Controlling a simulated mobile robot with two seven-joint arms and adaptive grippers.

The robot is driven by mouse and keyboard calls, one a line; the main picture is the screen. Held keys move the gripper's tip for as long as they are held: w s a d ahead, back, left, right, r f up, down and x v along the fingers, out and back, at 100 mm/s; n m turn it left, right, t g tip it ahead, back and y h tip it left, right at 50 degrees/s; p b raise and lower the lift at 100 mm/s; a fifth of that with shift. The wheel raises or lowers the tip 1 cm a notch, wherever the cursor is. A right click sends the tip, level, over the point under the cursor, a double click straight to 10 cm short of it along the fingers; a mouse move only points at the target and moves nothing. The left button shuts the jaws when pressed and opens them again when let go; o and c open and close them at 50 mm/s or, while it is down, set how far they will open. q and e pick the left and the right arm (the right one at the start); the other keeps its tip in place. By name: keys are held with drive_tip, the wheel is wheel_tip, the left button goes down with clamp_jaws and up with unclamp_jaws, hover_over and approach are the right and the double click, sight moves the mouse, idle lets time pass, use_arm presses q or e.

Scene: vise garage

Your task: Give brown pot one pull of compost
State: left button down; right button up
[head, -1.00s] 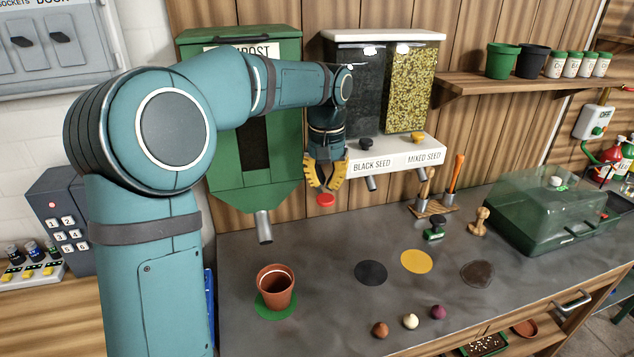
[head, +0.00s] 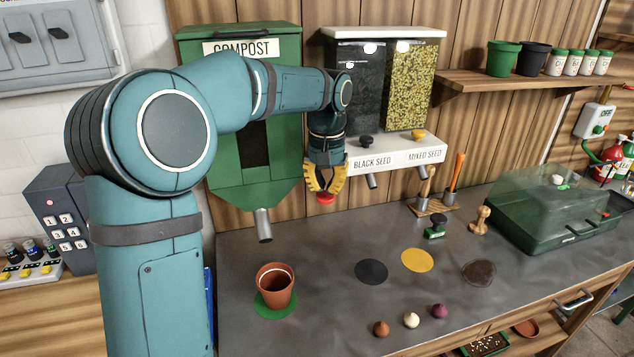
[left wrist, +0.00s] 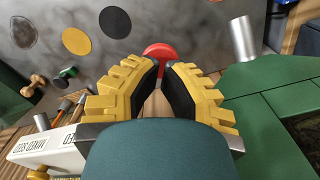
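The brown pot (head: 275,285) stands upright on a green disc (head: 268,308) on the bench. The green compost dispenser (head: 277,190) hangs on the wall behind, partly hidden by my left arm. Its metal spout (head: 263,226) points down above and just behind the pot; it also shows in the left wrist view (left wrist: 243,38). A red knob (head: 325,198) sits right of the dispenser's funnel. My left gripper (head: 326,191) points down with its yellow fingers parted and its tips at the knob. In the left wrist view the knob (left wrist: 158,49) shows just beyond the tips. My right gripper is not in view.
The seed dispenser (head: 395,155) is close right of my left gripper. Round black (head: 371,271) and yellow (head: 417,260) spots and several small bulbs (head: 411,320) lie right of the pot. A green propagator (head: 555,220) stands farther right.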

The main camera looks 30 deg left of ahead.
use_arm(q)
drive_tip(key=shift+f+b, duration=1.6)
drive_tip(key=shift+f, duration=1.5)
drive_tip(key=shift+r, duration=0.1)
wheel_tip(320, 180, up, 3)
drive_tip(key=p, duration=0.3)
drive_tip(key=shift+r, duration=0.2)
wheel_tip(320, 180, up, 2)
drive_tip(key=p, duration=0.2)
drive_tip(key=shift+r+p, duration=0.25)
drive_tip(key=shift+p, duration=0.1)
drive_tip(key=shift+r+p, duration=0.9)
drive_tip(key=shift+r, duration=0.1)
drive_tip(key=shift+f, duration=0.1)
